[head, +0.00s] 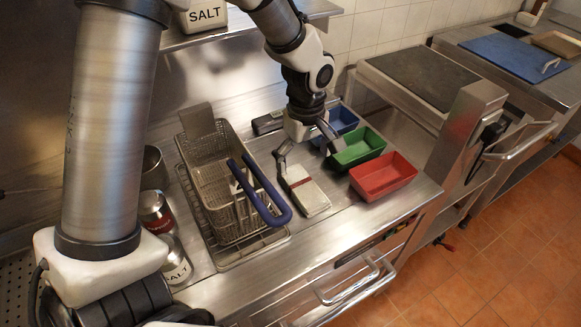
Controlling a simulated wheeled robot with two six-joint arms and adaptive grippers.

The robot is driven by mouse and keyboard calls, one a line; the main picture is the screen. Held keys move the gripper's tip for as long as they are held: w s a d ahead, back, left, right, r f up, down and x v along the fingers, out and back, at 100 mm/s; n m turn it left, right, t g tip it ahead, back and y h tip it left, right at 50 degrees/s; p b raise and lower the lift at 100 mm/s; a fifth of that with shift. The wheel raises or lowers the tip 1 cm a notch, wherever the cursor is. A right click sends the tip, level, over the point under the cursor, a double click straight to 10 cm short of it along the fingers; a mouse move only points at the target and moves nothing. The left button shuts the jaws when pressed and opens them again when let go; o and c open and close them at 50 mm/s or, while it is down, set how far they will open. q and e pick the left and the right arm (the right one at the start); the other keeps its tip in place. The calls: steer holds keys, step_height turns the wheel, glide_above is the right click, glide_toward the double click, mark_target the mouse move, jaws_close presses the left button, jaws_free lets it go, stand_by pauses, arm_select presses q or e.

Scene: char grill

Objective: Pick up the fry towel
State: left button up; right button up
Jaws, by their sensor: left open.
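The fry towel (306,193) appears to be the folded pale cloth with a dark red stripe. It lies flat on the steel counter between the fryer basket and the coloured trays. My left gripper (308,152) is open, with its fingers spread wide, just behind the towel's far end. One finger is near the towel's far left corner, and the other is by the green tray. I cannot tell whether a finger touches the towel. No towel is between the fingers. My right gripper is not in view.
A wire fryer basket (222,178) with a blue handle (262,195) stands left of the towel. Blue (342,119), green (358,147) and red (383,176) trays stand to the right. Bare counter (315,240) lies in front.

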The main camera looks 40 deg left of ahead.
mark_target(303, 183)
arm_select(q)
steer(key=f, duration=0.4)
steer(key=f+p, duration=0.1)
steer(key=f, duration=0.1)
steer(key=shift+s+d+f, duration=0.15)
steer(key=shift+d, duration=0.15)
steer(key=shift+a+f, duration=0.15)
steer(key=shift+f, duration=0.2)
steer(key=shift+r, duration=0.1)
steer(key=shift+d, duration=0.2)
steer(key=c, duration=1.2)
